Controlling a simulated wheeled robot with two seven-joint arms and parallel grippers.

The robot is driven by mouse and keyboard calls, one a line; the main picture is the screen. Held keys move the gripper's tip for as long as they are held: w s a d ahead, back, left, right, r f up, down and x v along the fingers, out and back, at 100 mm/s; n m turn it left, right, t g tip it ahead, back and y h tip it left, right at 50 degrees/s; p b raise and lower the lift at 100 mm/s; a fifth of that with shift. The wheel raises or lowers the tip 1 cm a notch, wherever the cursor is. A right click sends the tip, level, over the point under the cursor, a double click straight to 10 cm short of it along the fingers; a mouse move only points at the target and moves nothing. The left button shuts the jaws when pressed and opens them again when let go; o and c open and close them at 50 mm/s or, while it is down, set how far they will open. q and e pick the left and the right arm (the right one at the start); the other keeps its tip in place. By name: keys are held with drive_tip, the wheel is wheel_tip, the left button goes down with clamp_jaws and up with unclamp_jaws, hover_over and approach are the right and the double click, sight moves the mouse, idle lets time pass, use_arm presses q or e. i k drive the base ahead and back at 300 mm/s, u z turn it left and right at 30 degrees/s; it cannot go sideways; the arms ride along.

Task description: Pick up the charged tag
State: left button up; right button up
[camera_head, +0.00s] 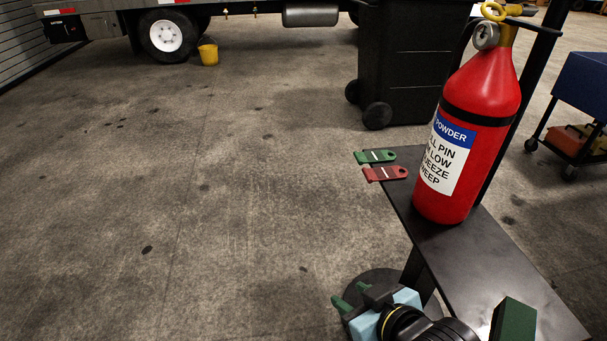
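A green tag (375,156) and a red tag (386,174) lie side by side at the far left end of a dark narrow shelf (455,255). Both have a pale stripe and a hole, and they jut past the shelf's left edge. No wording on them is readable, so I cannot read which says charged; the green one is the likelier. My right gripper (352,296) is at the bottom, left of the shelf and well nearer to me than the tags. Its two green fingertips are apart with nothing seen between them. My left gripper is out of view.
A red fire extinguisher (475,125) stands upright on the shelf, just right of the tags. A dark post rises behind it. A black wheeled bin (408,65) stands beyond. A blue cart (582,90) is at right. The floor at left is open.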

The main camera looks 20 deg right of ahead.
sight(382, 156)
drive_tip(key=z, duration=1.1)
drive_tip(key=k, duration=0.15)
drive_tip(key=u, duration=1.85)
drive_tip(key=i, duration=1.9)
drive_tip(key=z, duration=1.7)
drive_tip(key=i, duration=0.7)
drive_tip(key=z, duration=0.65)
